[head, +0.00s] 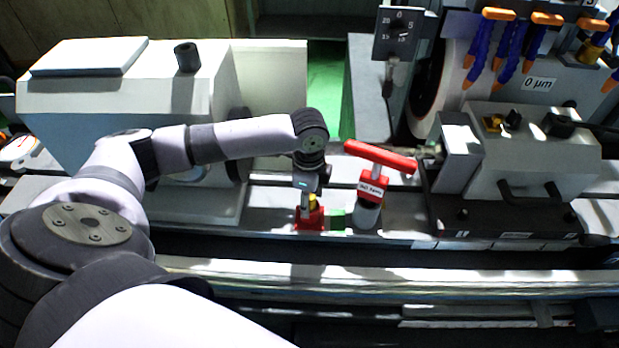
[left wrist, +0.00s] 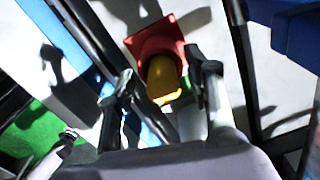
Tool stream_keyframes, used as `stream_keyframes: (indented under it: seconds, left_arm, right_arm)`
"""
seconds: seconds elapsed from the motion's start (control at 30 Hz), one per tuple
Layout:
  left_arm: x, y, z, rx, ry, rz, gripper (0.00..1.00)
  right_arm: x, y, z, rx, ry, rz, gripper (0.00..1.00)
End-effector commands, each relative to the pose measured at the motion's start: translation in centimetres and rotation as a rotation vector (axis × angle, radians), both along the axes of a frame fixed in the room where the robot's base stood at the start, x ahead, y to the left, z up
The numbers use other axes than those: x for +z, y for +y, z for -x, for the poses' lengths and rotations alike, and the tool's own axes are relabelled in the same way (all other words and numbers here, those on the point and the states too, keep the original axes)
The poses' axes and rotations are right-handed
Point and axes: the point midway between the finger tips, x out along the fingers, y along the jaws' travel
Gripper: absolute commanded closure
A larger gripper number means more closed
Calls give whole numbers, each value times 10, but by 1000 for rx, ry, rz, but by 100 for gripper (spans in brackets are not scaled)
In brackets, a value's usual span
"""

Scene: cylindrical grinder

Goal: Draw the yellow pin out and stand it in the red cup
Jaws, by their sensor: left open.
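The yellow pin (left wrist: 163,78) stands in or on the red cup (left wrist: 152,38), a square red holder, in the left wrist view; how deep it sits I cannot tell. In the head view the red cup (head: 310,220) is on the grey machine bed, with a bit of the yellow pin (head: 313,204) showing above it. My left gripper (head: 309,206) is above the cup, pointing down. Its fingers (left wrist: 163,80) are open, one on each side of the pin in the wrist view. Whether they touch it is unclear. My right gripper is out of view.
A grey cylinder with a labelled red block (head: 371,187) and a red bar (head: 380,157) stands close right of the cup. The tailstock-like grey housing (head: 545,160) is further right. A large grey housing (head: 120,100) is at left behind my arm.

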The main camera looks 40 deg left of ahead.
Motion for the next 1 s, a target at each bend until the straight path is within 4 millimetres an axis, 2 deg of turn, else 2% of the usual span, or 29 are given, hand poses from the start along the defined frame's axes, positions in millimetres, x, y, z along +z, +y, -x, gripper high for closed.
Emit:
stream_keyframes:
  seconds: [0.17, 0.27, 0.5, 0.7, 1.0]
  left_arm:
    - [10, 0, -1, 0, -3, 1, 53]
    - [26, 0, -1, -1, -4, 0, 53]
    - [78, 0, -1, -1, -4, 1, 53]
    - [109, 0, 0, 0, -3, 0, 53]
    - [120, 0, 1, 0, 0, 0, 53]
  right_arm:
    - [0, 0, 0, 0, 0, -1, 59]
    - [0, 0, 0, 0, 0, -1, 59]
    - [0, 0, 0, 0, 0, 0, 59]
    - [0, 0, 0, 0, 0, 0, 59]
    - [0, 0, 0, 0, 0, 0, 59]
